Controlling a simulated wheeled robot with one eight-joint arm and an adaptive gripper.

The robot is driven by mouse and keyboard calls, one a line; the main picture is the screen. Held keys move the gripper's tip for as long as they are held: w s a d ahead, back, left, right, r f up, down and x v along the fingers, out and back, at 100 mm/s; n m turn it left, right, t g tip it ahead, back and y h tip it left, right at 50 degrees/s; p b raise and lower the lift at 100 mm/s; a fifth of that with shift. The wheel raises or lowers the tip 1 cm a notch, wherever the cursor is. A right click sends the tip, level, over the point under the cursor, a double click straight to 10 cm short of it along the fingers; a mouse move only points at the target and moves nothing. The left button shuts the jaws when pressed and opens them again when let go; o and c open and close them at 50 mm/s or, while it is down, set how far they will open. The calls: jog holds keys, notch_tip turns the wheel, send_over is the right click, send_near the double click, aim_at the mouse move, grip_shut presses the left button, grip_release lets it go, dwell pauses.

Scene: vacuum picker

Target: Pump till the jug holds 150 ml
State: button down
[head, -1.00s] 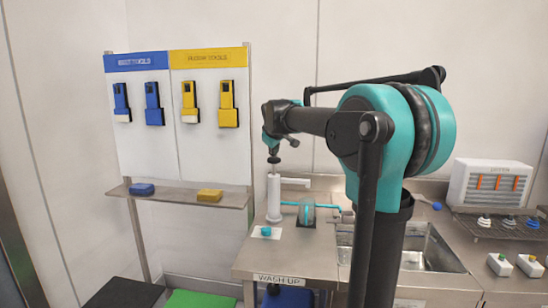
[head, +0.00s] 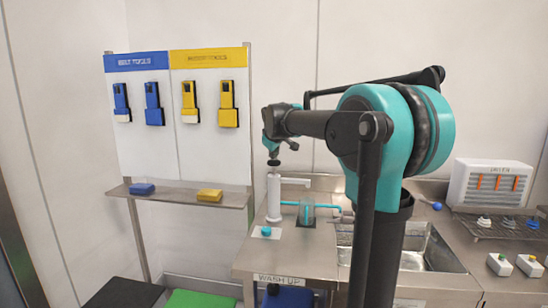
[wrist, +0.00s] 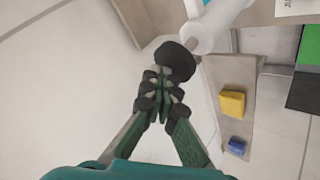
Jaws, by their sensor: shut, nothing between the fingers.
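The white pump (head: 273,198) stands upright on the steel counter, with its spout (head: 296,181) pointing right. The clear jug (head: 307,214) stands to the right of the pump, with teal visible at it; its fill level is too small to read. My gripper (head: 274,154) is above the pump. In the wrist view, my gripper (wrist: 160,75) is shut and empty, its tips at the round black pump knob (wrist: 176,62). The pump's white body (wrist: 207,35) shows beyond the knob. I cannot tell whether the fingertips touch the knob.
A white block with a teal knob (head: 266,232) sits in front of the pump. A sink (head: 425,250) lies to the right. A shelf (head: 175,196) holds blue (head: 142,189) and yellow (head: 209,195) blocks. My arm hides part of the counter.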

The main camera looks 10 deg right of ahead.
jog(key=shift+f, duration=0.85)
dwell(0.7)
jog(key=shift+r, duration=2.55)
jog(key=shift+r, duration=0.1)
jog(key=shift+r, duration=2.4)
jog(key=shift+r, duration=0.1)
notch_tip(320, 180, up, 4)
jog(key=shift+f, duration=0.2)
jog(key=shift+f, duration=0.1)
